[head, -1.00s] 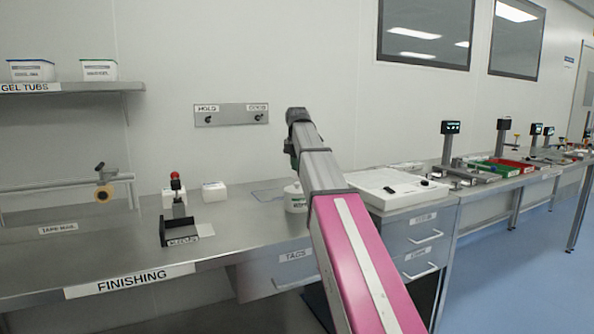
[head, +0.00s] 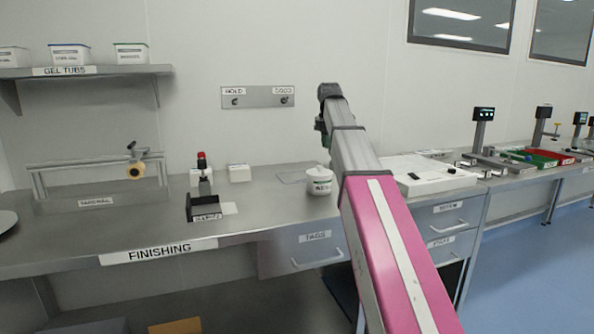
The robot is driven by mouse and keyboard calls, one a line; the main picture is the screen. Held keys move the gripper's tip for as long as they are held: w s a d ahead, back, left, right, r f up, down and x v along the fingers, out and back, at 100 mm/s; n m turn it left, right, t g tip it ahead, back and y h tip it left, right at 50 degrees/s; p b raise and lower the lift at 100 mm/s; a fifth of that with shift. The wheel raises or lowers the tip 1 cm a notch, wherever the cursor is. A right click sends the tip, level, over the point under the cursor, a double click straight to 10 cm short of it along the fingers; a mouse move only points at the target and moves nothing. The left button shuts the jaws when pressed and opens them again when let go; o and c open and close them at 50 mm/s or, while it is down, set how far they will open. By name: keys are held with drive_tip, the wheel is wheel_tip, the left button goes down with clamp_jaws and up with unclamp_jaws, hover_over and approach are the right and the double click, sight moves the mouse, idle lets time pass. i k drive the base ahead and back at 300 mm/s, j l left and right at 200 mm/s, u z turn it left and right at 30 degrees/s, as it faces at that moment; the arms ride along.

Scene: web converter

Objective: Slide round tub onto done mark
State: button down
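A round white tub (head: 319,181) with a lid and a dark-lettered label stands upright on the steel bench (head: 260,214), just left of my arm. A faint outlined patch (head: 293,178) lies flat on the bench behind and left of the tub; I cannot tell whether it is the done mark. My arm reaches up and away over the bench, right of the tub. Its dark end (head: 327,93) shows above the bench. The fingers are hidden behind the arm, so I cannot see whether they are open or touch anything.
A stand with a red top (head: 202,177) and small white boxes (head: 239,173) stand left of the tub. A white tray (head: 440,176) lies right of my arm. A tape rail (head: 95,174) is at the far left. The bench front has free room.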

sight(317, 187)
drive_tip(key=k+l, duration=0.15)
drive_tip(key=l, duration=0.2)
drive_tip(key=k+l, duration=0.1)
drive_tip(key=l, duration=0.3)
drive_tip(key=k+l, duration=0.15)
drive_tip(key=l, duration=0.2)
drive_tip(key=k+l, duration=0.15)
drive_tip(key=l, duration=0.25)
drive_tip(key=k+l, duration=0.1)
drive_tip(key=l, duration=0.25)
